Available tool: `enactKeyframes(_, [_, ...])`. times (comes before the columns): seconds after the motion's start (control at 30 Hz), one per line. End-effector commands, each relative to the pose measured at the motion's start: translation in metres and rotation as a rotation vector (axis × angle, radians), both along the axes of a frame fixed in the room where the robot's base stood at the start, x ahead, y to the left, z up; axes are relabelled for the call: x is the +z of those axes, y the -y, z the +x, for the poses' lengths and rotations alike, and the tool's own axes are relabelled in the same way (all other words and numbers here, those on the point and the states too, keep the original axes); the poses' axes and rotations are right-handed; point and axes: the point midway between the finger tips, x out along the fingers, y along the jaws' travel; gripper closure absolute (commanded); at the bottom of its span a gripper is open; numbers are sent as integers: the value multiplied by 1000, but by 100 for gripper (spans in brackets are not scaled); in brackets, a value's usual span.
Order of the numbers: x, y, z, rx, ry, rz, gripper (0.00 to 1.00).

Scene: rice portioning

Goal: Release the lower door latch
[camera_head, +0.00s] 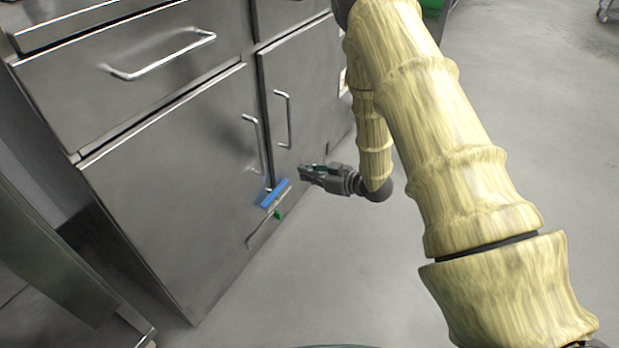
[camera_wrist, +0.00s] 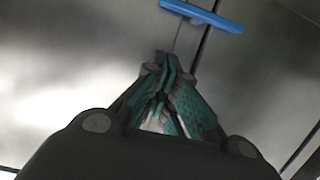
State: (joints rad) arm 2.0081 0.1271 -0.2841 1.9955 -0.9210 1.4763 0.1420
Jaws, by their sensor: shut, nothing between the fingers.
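The lower door latch shows as a blue bar (camera_head: 275,193) low on the steel cabinet, across the gap between the two lower doors. A small green piece (camera_head: 279,215) and a thin rod sit just below it. The blue bar also shows at the top of the wrist view (camera_wrist: 203,14). My gripper (camera_head: 303,173) is shut and empty, a little to the right of the blue bar in the head view. In the wrist view its fingertips (camera_wrist: 168,62) point toward the door, below the bar and apart from it in the picture.
The left lower door (camera_head: 165,190) and right lower door (camera_head: 310,85) are closed, each with a vertical bar handle. A closed drawer (camera_head: 140,75) is above. Open grey floor (camera_head: 350,270) lies in front. Another steel unit (camera_head: 35,245) stands at the left.

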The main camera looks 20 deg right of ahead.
Motion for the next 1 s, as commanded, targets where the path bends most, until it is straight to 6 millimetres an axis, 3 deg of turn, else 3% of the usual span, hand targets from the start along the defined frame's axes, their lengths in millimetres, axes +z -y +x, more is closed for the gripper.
enactKeyframes(0.4, [-22,-43,54,3,1,-2,100])
enactKeyframes(0.7, [-50,-41,53,-1,-1,-1,100])
enactKeyframes(1.0, [-57,-41,53,-1,0,0,100])
